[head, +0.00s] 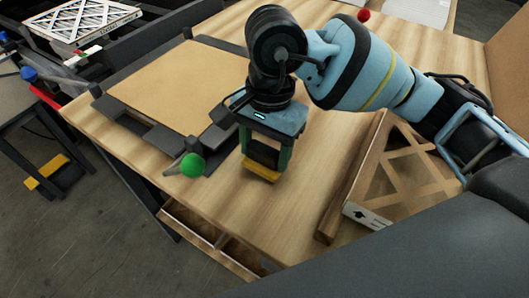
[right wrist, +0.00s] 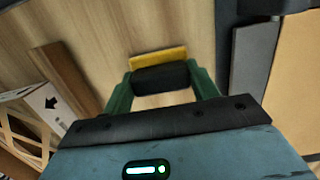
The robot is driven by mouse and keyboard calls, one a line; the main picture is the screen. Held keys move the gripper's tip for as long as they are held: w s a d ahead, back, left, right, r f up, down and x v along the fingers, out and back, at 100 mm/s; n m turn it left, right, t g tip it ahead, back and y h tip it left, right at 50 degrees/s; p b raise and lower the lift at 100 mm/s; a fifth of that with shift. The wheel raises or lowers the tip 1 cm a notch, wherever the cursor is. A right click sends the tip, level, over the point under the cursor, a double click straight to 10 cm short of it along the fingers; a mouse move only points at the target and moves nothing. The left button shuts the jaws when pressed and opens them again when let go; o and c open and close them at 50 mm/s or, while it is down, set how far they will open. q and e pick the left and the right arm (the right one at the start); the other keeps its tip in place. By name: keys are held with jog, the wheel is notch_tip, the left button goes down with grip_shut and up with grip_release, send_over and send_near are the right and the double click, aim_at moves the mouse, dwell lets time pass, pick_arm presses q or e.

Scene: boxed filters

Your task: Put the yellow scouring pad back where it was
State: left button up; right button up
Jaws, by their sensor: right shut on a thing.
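My right gripper (head: 263,162) has green fingers and points down over the wooden table (head: 300,210), near its front edge. It is shut on the yellow scouring pad (head: 260,174), which has a dark part between the fingers and a yellow part at the tips. In the right wrist view, the yellow edge of the pad (right wrist: 158,58) shows just beyond the dark part, against the wood. I cannot tell whether the pad touches the table. My left gripper is not in view.
A filter in a cardboard frame (head: 362,214) stands right of the gripper, beside a wooden strip (head: 338,205). A tan board (head: 180,85) with dark edging lies to the left, with a green ball (head: 193,165) by its near corner. Bare wood lies between.

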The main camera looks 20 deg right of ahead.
jog(key=shift+f, duration=0.85)
jog(key=shift+f, duration=0.2)
jog(key=o, duration=0.9)
jog(key=shift+o, duration=0.2)
notch_tip(320, 180, up, 12)
jog(key=d, duration=0.1)
jog(key=shift+w+r, duration=0.15)
jog(key=shift+w, duration=0.3)
